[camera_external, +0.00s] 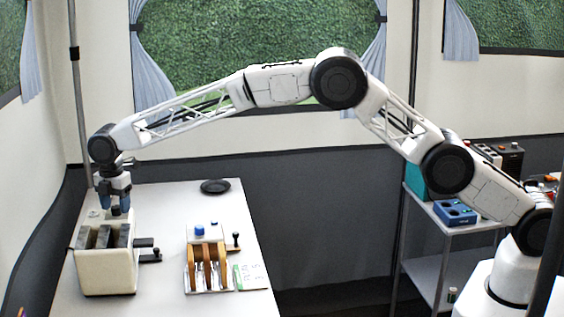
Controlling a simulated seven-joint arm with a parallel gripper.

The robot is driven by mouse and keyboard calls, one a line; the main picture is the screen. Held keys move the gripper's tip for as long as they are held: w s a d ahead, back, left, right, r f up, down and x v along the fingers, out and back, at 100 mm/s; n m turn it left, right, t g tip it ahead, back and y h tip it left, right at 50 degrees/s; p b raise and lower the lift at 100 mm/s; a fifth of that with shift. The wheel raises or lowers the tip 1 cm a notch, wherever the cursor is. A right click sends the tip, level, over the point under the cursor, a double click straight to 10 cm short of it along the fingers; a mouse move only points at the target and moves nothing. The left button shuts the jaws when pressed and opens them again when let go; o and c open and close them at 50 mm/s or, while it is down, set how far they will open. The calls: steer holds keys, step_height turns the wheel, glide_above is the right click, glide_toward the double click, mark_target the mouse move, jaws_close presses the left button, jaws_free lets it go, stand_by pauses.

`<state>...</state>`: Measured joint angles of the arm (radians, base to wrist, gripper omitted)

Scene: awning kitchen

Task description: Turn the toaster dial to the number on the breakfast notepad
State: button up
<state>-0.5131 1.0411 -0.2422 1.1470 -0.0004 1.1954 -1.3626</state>
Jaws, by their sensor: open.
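The cream toaster (106,272) stands at the left of the white table, with dark slots on top and black levers (150,256) out of its right side. I cannot make out its dial. A white notepad sheet (256,276) with green marks lies at the table's right edge; its number is too small to read. My gripper (120,211) points down just above and behind the toaster's top. It is open and appears empty. Whether it touches the toaster I cannot tell.
A rack with brown toast slices (208,268) stands right of the toaster. A white block with a blue knob (199,229) is behind it, and a black-knobbed stick (236,240) beside it. A black plate (215,187) lies at the back. The table's front middle is clear.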

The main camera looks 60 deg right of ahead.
steer(key=shift+f, duration=0.35)
steer(key=c, duration=0.9)
steer(key=shift+m, duration=0.3)
steer(key=m, duration=0.9)
